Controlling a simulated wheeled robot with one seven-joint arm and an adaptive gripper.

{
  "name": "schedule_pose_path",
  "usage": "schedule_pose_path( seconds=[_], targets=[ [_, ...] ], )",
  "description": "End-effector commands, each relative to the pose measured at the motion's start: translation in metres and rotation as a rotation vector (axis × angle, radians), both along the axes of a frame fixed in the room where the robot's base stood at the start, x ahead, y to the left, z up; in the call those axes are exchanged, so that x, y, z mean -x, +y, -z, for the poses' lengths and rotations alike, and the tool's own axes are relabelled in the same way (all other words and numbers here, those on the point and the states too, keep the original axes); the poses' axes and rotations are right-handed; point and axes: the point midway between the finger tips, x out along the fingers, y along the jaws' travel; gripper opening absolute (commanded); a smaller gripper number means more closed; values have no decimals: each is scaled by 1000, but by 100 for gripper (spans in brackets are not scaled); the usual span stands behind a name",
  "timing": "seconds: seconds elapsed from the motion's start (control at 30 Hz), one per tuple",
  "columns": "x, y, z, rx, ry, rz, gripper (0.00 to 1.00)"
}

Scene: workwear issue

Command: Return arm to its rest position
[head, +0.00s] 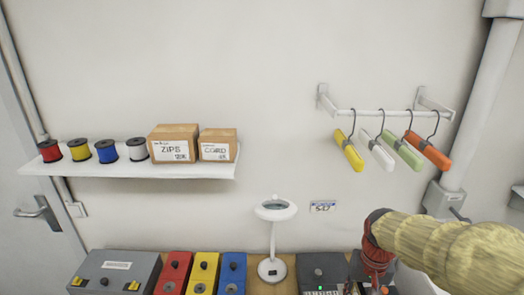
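My arm (440,250), in a yellowish cover, reaches in from the right edge of the head view. It ends in a red and dark wrist part (376,245) that points down over the right part of the bench. The fingertips are not visible, cut off by the bottom edge or hidden, so I cannot see whether my gripper holds anything.
A wooden bench (291,284) along the bottom carries a grey case (118,268), red, yellow and blue boxes, a white magnifier lamp (274,236) and a dark device (322,268). A shelf (130,173) holds spools and cartons. Several coloured hangers hang from a wall rail (385,112).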

Motion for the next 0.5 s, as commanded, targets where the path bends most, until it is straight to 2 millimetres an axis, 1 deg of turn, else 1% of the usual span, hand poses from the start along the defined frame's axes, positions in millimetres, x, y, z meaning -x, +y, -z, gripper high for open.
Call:
schedule_pose_path(
  seconds=[0.03,0.1,0.3,0.4,0.5],
  targets=[
    [16,7,-5,6,-32,-34,31],
    [36,15,-14,13,-68,-75,31],
    [88,36,-27,35,-187,-163,31],
    [110,44,-32,45,-257,-187,31],
    [125,51,-36,51,-325,-206,31]
  ],
)
